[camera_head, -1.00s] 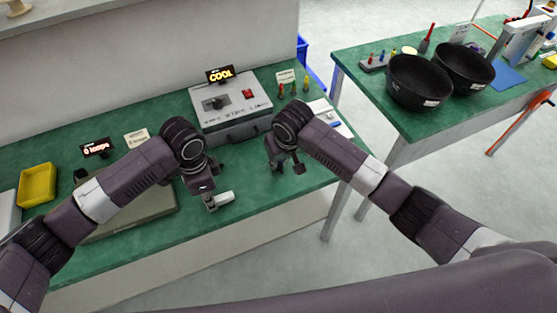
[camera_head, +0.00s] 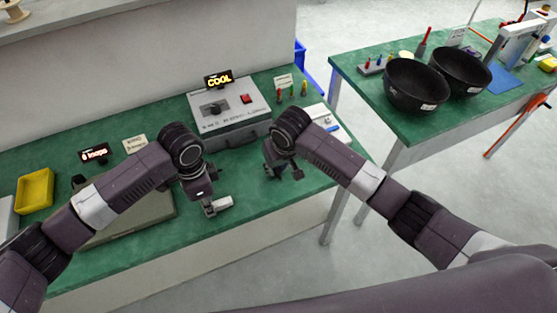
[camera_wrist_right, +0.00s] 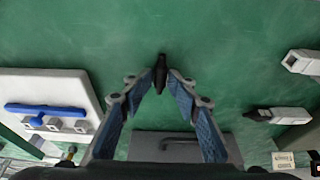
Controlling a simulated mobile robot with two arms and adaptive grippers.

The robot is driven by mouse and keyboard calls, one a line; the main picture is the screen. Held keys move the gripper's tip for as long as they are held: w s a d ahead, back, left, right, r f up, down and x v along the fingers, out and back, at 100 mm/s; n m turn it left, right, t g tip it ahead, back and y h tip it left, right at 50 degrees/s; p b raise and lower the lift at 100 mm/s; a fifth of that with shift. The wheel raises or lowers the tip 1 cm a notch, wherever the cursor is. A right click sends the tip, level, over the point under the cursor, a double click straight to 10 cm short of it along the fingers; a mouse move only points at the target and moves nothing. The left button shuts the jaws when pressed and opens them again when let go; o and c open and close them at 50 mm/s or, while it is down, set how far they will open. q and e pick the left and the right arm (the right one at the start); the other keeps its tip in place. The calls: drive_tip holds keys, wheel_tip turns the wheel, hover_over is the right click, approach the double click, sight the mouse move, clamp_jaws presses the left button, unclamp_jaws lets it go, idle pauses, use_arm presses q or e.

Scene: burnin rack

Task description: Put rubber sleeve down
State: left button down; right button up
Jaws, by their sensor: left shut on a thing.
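A small black piece, apparently the rubber sleeve (camera_wrist_right: 160,72), sits between the fingertips of my right gripper (camera_wrist_right: 162,80) in the right wrist view. The fingers converge on it, with green bench top behind. In the head view my right gripper (camera_head: 284,170) is over the bench, right of the grey box; the sleeve cannot be made out there. My left gripper (camera_head: 209,207) is shut on a small white piece (camera_head: 221,203) near the bench's front edge. What that piece is I cannot tell.
The grey control box (camera_head: 228,112) with a COOL sign stands behind the grippers. A white tray with a blue tool (camera_wrist_right: 50,95) lies at the right wrist view's left. A yellow bin (camera_head: 35,188) is far left. Black bowls (camera_head: 415,88) stand on another table. Some bench around the grippers is clear.

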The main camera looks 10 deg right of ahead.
drive_tip(key=v, duration=1.2)
drive_tip(key=shift+r, duration=0.4)
drive_tip(key=shift+d, duration=0.1)
use_arm(q)
drive_tip(key=c, duration=1.8)
unclamp_jaws()
drive_tip(key=shift+r, duration=0.15)
